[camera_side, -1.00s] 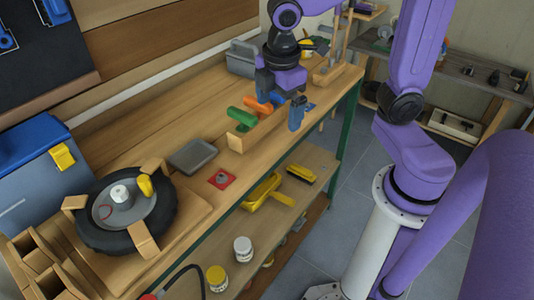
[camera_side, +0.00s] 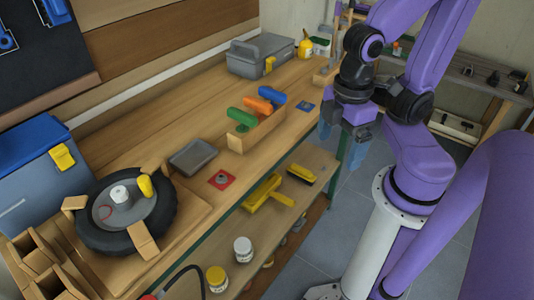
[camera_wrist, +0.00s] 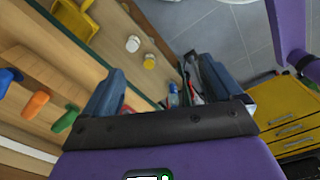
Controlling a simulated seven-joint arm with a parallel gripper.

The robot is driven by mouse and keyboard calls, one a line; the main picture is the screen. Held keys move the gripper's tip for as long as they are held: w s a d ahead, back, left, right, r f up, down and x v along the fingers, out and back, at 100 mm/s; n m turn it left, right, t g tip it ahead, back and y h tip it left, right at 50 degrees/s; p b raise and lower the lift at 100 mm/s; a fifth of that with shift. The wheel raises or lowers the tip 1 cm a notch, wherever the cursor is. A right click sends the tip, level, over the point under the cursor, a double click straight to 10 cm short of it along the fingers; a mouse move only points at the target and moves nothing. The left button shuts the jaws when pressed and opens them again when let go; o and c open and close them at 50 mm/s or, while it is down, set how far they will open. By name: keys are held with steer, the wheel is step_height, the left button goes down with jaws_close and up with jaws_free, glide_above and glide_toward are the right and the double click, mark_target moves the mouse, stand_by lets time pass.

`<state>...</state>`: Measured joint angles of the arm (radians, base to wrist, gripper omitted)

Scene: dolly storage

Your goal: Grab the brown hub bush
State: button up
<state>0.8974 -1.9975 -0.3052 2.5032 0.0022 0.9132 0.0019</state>
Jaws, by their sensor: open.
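I cannot make out a brown hub bush in either view. In the side view a black wheel (camera_side: 92,228) with a grey hub (camera_side: 125,212) lies on a wooden board at the left, with a white cap (camera_side: 119,194) and a yellow piece (camera_side: 146,186) on it. A small grey round part (camera_side: 221,179) sits on a red square. My gripper (camera_side: 345,138) is open and empty, pointing down beyond the bench's right edge. In the wrist view its blue fingers (camera_wrist: 165,88) stand wide apart with nothing held between them.
A wooden rack (camera_side: 240,142) holds green, orange and blue handles. A grey tray (camera_side: 193,157), a grey toolbox (camera_side: 262,56) and a blue box (camera_side: 40,170) stand on the bench. The lower shelf (camera_side: 315,165) carries jars and brushes. A yellow drawer cabinet (camera_wrist: 288,112) shows in the wrist view.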

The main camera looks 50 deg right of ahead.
steer(key=c, duration=0.4)
